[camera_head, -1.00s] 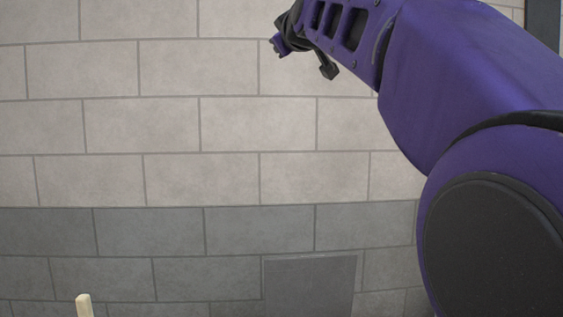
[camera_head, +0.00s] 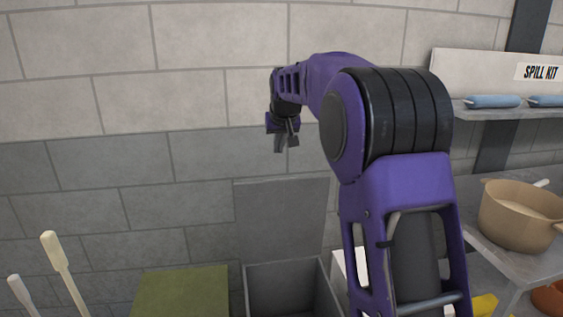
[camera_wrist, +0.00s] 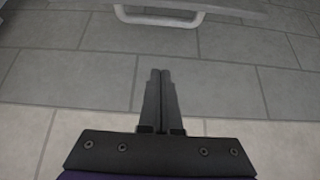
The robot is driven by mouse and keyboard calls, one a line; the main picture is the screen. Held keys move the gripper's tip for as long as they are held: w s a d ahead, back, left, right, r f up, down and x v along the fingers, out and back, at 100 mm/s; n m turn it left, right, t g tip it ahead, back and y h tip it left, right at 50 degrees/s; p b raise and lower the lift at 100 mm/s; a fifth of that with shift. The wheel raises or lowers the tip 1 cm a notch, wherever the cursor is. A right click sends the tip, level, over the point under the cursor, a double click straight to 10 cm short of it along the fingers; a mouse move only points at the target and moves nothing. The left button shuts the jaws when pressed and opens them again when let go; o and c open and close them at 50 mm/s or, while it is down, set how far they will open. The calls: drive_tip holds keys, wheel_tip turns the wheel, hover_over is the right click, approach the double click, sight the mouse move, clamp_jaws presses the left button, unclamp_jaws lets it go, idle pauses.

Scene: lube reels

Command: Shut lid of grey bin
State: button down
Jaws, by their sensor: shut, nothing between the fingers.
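The grey bin (camera_head: 285,264) stands open against the wall, its dark inside partly showing. Its flat grey lid (camera_head: 283,215) stands raised upright behind the opening, close to the wall. My gripper (camera_head: 286,148) is shut and empty, in the air above the lid's top edge, apart from it in the picture. In the wrist view the two fingers (camera_wrist: 160,74) lie together in front of wall tiles. A grey panel with a pale bar handle (camera_wrist: 158,17) shows at the top of that view; it looks like part of the lid. The bin's lower part is out of frame.
A closed olive-green bin lid (camera_head: 182,290) is left of the grey bin. Two pale handles (camera_head: 62,268) rise at far left. At right, a metal table holds a tan pot (camera_head: 520,213), below a shelf (camera_head: 520,114) with blue rolls. The tiled wall is close behind.

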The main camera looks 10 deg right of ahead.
drive_tip(key=shift+w+f+b, duration=0.25)
drive_tip(key=shift+w+f, duration=0.05)
drive_tip(key=shift+f, duration=1.2)
drive_tip(key=shift+w+f+b, duration=0.2)
drive_tip(key=shift+w+f, duration=0.05)
drive_tip(key=shift+f, duration=1.2)
drive_tip(key=shift+w+f+b, duration=0.25)
drive_tip(key=shift+w+f, duration=0.05)
drive_tip(key=shift+f, duration=1.2)
drive_tip(key=shift+s, duration=0.15)
